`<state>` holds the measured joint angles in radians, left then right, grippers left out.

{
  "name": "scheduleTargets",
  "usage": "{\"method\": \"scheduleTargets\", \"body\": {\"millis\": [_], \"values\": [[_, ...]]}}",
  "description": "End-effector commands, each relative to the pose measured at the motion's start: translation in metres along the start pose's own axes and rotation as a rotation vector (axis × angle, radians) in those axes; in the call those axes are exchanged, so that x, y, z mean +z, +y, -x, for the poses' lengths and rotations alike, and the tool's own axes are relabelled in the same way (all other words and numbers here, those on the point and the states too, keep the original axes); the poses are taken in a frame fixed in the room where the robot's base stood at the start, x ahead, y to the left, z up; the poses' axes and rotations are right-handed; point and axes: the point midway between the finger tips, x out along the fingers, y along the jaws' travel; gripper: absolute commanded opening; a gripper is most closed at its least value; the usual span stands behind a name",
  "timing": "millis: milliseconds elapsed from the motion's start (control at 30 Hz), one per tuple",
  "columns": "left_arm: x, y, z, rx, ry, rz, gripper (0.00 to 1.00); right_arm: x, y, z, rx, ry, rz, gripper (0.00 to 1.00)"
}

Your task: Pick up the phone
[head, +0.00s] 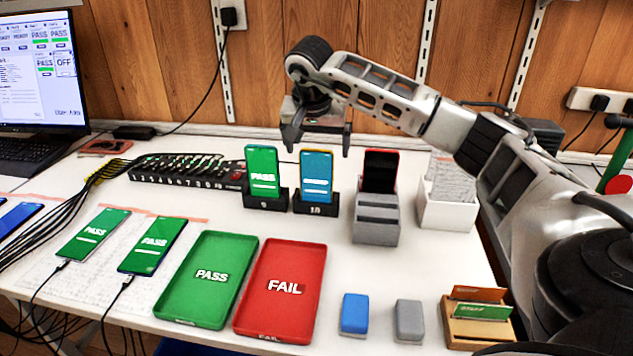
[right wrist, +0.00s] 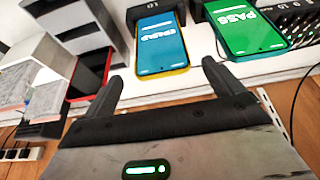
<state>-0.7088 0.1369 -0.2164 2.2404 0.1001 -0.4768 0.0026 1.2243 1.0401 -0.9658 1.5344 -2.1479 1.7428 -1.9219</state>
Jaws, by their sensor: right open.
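Two phones stand upright in black docks. A green phone reading PASS (head: 263,171) is in the dock marked 9 (head: 265,199), and a blue-screened phone in a yellow case (head: 316,176) is in the dock marked 10 (head: 316,205). My right gripper (head: 318,146) is open and empty, just above and behind the top of the blue-screened phone. In the right wrist view the fingers (right wrist: 163,76) point toward that phone (right wrist: 162,48), apart from it, with the green phone (right wrist: 246,28) to its right. My left gripper is out of view.
A dark phone in a red case (head: 381,170) stands in a grey holder (head: 377,220) at the right. A green PASS tray (head: 190,308) and red FAIL tray (head: 272,312) lie in front, empty. Cabled phones (head: 152,246) lie left. Blue (head: 354,313) and grey blocks (head: 408,321) sit front right.

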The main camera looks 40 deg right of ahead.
Motion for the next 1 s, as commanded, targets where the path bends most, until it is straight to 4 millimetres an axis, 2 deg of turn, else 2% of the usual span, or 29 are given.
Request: {"method": "scheduleTargets", "body": {"millis": [333, 633, 667, 800, 900, 1000], "values": [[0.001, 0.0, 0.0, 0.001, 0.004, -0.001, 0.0, -0.002, -0.003, -0.047, 0.002, -0.002, 0.0, 0.93], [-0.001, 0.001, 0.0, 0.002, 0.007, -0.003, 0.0, -0.002, -0.003, -0.051, 0.0, 0.0, 0.0, 0.93], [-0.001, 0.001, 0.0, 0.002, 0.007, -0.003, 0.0, -0.002, -0.003, -0.051, -0.001, 0.0, 0.0, 0.87], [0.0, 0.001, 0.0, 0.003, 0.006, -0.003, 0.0, -0.002, -0.003, -0.051, 0.0, 0.0, 0.0, 0.48], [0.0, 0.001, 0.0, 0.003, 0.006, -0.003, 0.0, -0.003, -0.003, -0.05, -0.002, 0.001, 0.0, 0.24], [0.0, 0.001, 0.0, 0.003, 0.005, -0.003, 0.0, -0.003, -0.003, -0.05, -0.002, 0.001, -0.001, 0.24]]}}
